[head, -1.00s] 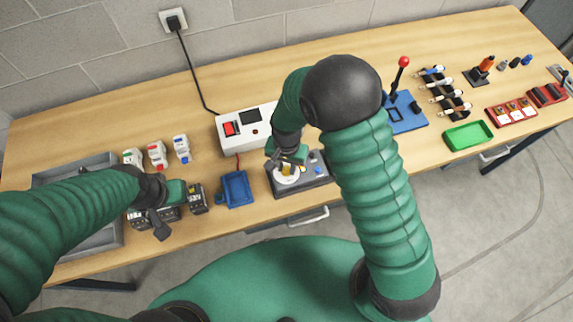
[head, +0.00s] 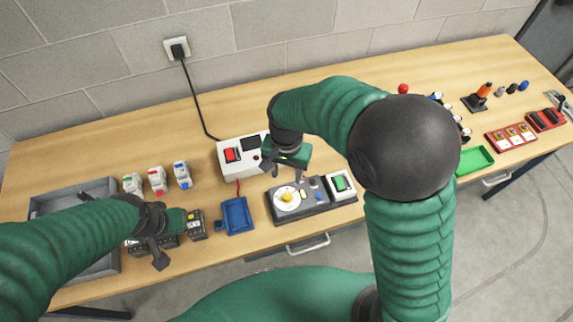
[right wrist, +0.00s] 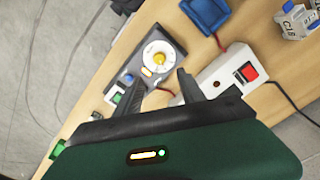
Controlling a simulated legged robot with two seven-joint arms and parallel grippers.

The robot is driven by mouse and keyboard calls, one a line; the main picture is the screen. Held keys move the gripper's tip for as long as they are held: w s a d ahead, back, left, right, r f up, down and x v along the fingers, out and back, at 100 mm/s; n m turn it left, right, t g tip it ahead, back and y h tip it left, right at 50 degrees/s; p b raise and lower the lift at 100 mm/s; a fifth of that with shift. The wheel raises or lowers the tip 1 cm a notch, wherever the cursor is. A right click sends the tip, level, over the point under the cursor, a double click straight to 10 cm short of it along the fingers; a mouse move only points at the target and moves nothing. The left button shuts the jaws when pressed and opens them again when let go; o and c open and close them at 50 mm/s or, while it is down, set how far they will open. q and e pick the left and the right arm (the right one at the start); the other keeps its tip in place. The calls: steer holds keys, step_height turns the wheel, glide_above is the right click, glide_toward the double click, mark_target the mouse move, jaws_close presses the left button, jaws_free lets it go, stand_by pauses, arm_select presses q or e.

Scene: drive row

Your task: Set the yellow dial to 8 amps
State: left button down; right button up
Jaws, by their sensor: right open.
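The yellow dial (head: 287,197) sits at the centre of a white round scale on a dark grey panel (head: 312,206). It also shows in the right wrist view (right wrist: 159,58), with nothing touching it. The scale's markings are too small to read. My right gripper (head: 283,172) is open and empty, raised above and behind the panel. In the right wrist view its two fingers (right wrist: 158,92) point toward the panel's edge, apart from the dial. My left gripper (head: 160,250) hangs over dark blocks at the left; its jaw opening cannot be made out.
A white box with a red switch (head: 231,155) stands behind the panel, its black cable running to a wall socket. A green-button box (head: 341,184) adjoins the panel's right. A blue tray (head: 237,215) lies left. A grey tray (head: 100,188) and small breakers (head: 157,180) stand further left.

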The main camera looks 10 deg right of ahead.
step_height(320, 180, up, 4)
steer(key=shift+r, duration=0.1)
stand_by(0.4)
steer(key=s+d+f+n+t+b, duration=0.1)
steer(key=s+d+f+n+t, duration=0.1)
steer(key=s+d+f+n, duration=0.3)
steer(key=s+d+n, duration=0.1)
steer(key=s+d, duration=0.2)
steer(key=d, duration=0.2)
steer(key=shift+s+f+t+b, duration=0.25)
steer(key=shift+s+t+b, duration=0.05)
steer(key=shift+s, duration=0.05)
steer(key=shift+s, duration=0.1)
steer(key=shift+d, duration=0.15)
